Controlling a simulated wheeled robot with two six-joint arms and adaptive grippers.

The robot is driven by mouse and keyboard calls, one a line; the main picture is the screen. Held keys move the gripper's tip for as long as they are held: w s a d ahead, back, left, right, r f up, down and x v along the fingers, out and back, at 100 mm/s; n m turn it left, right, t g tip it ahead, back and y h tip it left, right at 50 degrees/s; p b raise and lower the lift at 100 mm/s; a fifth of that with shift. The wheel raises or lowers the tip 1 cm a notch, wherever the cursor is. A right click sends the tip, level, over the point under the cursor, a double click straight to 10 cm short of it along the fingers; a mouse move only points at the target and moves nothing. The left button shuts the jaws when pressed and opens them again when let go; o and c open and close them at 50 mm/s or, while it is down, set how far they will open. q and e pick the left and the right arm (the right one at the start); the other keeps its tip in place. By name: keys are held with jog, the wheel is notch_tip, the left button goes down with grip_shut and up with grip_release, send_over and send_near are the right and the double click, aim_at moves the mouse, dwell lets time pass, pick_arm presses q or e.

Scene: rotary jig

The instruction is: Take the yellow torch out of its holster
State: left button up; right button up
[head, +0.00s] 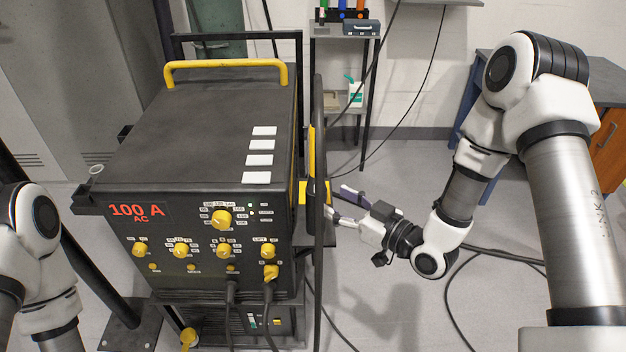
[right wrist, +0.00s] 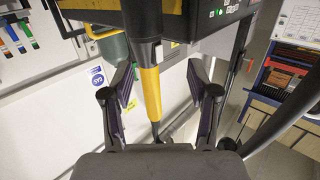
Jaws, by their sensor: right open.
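The yellow torch (right wrist: 150,92) shows in the right wrist view as a long yellow handle with a black upper part. It stands between the two spread fingers of my right gripper (right wrist: 160,80), with a gap on each side. In the head view the torch (head: 312,150) is a narrow yellow strip at the right side of the welder, partly hidden by a black cable. My right gripper (head: 340,203) is open there, close to the welder's right side. The holster cannot be made out clearly. My left arm is at the lower left, its gripper out of view.
The black welder (head: 190,130) with a yellow top handle (head: 225,64) and front knobs fills the middle. Black cables hang at its right side. A shelf (head: 345,38) with bottles stands behind, and a workbench (head: 607,105) at the right.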

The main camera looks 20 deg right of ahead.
aim_at(321, 166)
jog(key=shift+t, duration=0.6)
jog(key=w+r+p, duration=0.1)
jog(key=w, duration=0.1)
jog(key=w+a+r, duration=0.1)
jog(key=w+r, duration=0.1)
jog(key=w+a+r+p, duration=0.1)
jog(key=w+r, duration=0.1)
jog(key=w, duration=0.1)
jog(key=shift+a+r+p, duration=0.1)
jog(key=shift+a+p, duration=0.15)
jog(key=shift+p, duration=0.05)
jog(key=shift+w, duration=0.35)
jog(key=shift+w+f, duration=0.1)
jog(key=shift+f, duration=0.1)
grip_shut()
